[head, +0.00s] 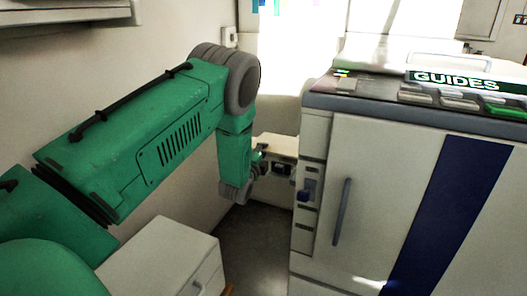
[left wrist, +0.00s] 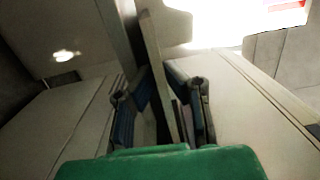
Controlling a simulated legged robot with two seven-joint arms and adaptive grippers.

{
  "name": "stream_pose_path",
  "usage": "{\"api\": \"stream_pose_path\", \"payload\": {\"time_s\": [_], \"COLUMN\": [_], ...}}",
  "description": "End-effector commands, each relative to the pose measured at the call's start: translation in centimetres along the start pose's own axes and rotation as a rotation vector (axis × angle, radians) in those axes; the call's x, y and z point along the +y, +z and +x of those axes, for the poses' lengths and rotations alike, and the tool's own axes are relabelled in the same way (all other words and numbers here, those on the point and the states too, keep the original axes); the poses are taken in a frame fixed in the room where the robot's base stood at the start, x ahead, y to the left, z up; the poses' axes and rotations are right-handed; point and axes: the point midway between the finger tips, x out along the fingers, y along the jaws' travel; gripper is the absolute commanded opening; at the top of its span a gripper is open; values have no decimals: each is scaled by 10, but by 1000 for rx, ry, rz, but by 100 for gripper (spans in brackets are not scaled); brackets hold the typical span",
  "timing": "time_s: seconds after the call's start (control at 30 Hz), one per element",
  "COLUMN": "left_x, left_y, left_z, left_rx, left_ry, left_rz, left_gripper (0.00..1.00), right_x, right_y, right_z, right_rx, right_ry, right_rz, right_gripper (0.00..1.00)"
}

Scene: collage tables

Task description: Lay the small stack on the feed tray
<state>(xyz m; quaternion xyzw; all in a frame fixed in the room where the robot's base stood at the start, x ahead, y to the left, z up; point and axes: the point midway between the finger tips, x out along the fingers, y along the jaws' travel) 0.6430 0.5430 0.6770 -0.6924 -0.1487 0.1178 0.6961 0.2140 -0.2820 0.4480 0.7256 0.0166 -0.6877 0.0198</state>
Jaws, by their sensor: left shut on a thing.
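My left gripper (head: 274,167) is beside the left side of the large copier (head: 370,190), partly hidden by my green arm. In the left wrist view its two dark fingers (left wrist: 163,98) are shut on a thin, pale slab, which looks like the small stack (left wrist: 154,60) seen edge-on. A pale flat piece (head: 277,145) shows just above the gripper in the head view; I cannot tell whether it is the stack or the feed tray. The contact between stack and tray is not visible. My right gripper is not in view.
A sign reading GUIDES (head: 458,80) and several small items are on the copier's top. A low white cabinet (head: 165,255) stands below my left arm. Dark floor (head: 250,235) shows between cabinet and copier. A wall shelf (head: 65,12) is at upper left.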

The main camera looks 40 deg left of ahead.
Motion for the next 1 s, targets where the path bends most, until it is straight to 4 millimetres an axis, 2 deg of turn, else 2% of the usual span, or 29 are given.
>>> {"api": "stream_pose_path", "payload": {"time_s": [0.03, 0.27, 0.37, 0.83, 1.0], "left_x": [12, 16, 17, 9, 9], "left_y": [-2, -4, -4, -2, -2], "left_z": [-4, -5, -6, -4, -9], "left_rx": [4, 7, 8, 4, 4], "left_ry": [27, 36, 37, 20, 21], "left_rz": [2, 2, 2, 1, 2], "left_gripper": [0, 0, 32, 32, 32], "right_x": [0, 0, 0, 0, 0], "right_y": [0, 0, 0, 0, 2], "right_z": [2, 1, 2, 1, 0], "right_rx": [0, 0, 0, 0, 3], "right_ry": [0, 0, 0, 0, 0], "right_rz": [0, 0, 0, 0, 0], "right_gripper": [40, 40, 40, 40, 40]}}
